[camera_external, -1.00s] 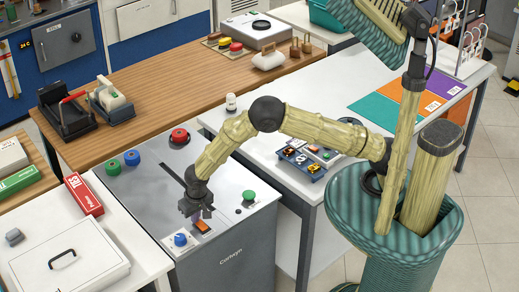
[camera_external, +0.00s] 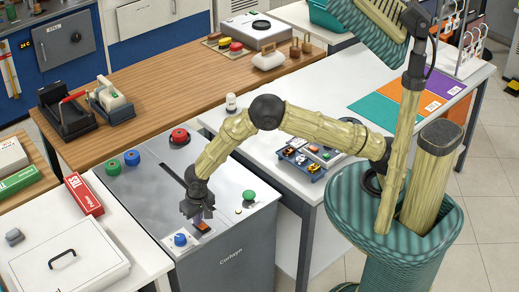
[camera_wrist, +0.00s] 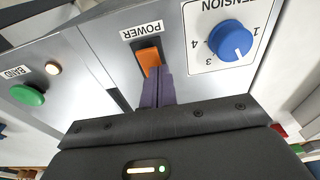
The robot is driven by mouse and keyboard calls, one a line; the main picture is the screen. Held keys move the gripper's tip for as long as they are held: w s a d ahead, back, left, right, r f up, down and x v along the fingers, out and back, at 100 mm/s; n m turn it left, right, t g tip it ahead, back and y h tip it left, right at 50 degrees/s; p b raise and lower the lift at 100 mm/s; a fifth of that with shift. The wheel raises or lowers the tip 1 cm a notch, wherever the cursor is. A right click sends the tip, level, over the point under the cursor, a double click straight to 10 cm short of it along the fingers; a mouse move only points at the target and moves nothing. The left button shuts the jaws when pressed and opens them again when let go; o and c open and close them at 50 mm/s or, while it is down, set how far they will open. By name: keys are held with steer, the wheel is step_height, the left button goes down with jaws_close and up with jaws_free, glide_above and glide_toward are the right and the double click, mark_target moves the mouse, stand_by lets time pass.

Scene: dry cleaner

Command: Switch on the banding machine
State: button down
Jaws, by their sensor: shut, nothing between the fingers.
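The banding machine (camera_external: 225,262) is a grey cabinet with a shiny metal top. Its orange rocker switch (camera_wrist: 150,60), marked POWER, lies in a dark frame; in the external view the switch (camera_external: 202,227) shows just below my gripper (camera_external: 205,217). My gripper's purple fingers (camera_wrist: 158,82) are shut and empty. Their tips are at the switch's near end and appear to touch it, hiding part of it. A small round lamp (camera_wrist: 53,69) near the BAND label glows pale yellow.
A blue TENSION knob (camera_wrist: 231,40) sits right of the switch in the wrist view, and a green BAND button (camera_wrist: 27,95) to its left. A red button (camera_external: 179,136) is at the machine's far end. Tables stand close on both sides.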

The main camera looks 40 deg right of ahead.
steer(key=shift+r, duration=0.1)
steer(key=r+p, duration=0.1)
steer(key=r, duration=0.1)
steer(key=r+p, duration=0.1)
steer(key=r, duration=0.1)
steer(key=shift+w, duration=0.4)
steer(key=shift+w+r, duration=0.15)
steer(key=shift+r, duration=0.25)
step_height(320, 180, up, 9)
steer(key=w+b, duration=0.1)
steer(key=b, duration=0.1)
steer(key=shift+w+f, duration=0.15)
steer(key=shift+w, duration=0.15)
